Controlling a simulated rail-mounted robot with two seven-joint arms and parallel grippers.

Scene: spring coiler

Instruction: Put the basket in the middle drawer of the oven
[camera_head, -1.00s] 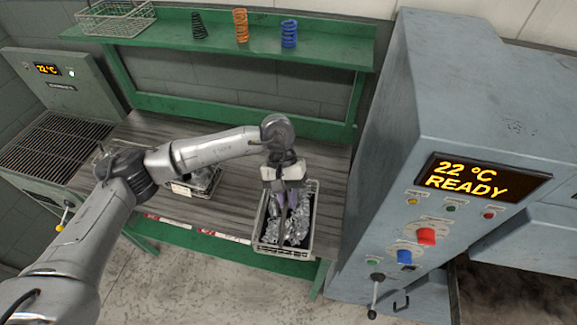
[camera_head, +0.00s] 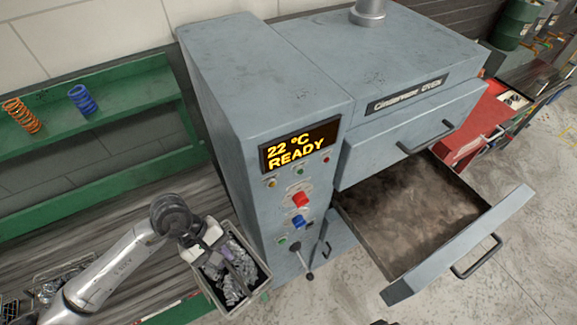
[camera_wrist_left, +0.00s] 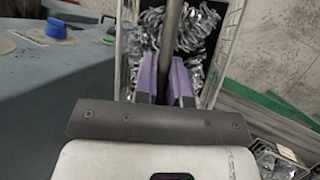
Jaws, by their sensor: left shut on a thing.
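The basket (camera_head: 251,297) is a wire-sided container filled with shiny metal springs, at the lower left of the head view beside the oven's control column. My left gripper (camera_head: 228,256) is over it, shut on the basket's dark bar; its purple fingers (camera_wrist_left: 166,78) flank that bar in the left wrist view. The basket appears raised off the bench, though its underside is hidden. The oven (camera_head: 270,85) stands to the right. One of its drawers (camera_head: 412,215) is pulled out below a closed upper drawer (camera_head: 392,140), and its visible floor is empty. My right gripper is not in view.
A second basket (camera_head: 33,286) of metal parts sits on the bench (camera_head: 100,225) at left. The control column with a lever (camera_head: 309,274) stands between the held basket and open drawer. A green shelf (camera_head: 85,115) holds springs. Floor in front of the drawer is clear.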

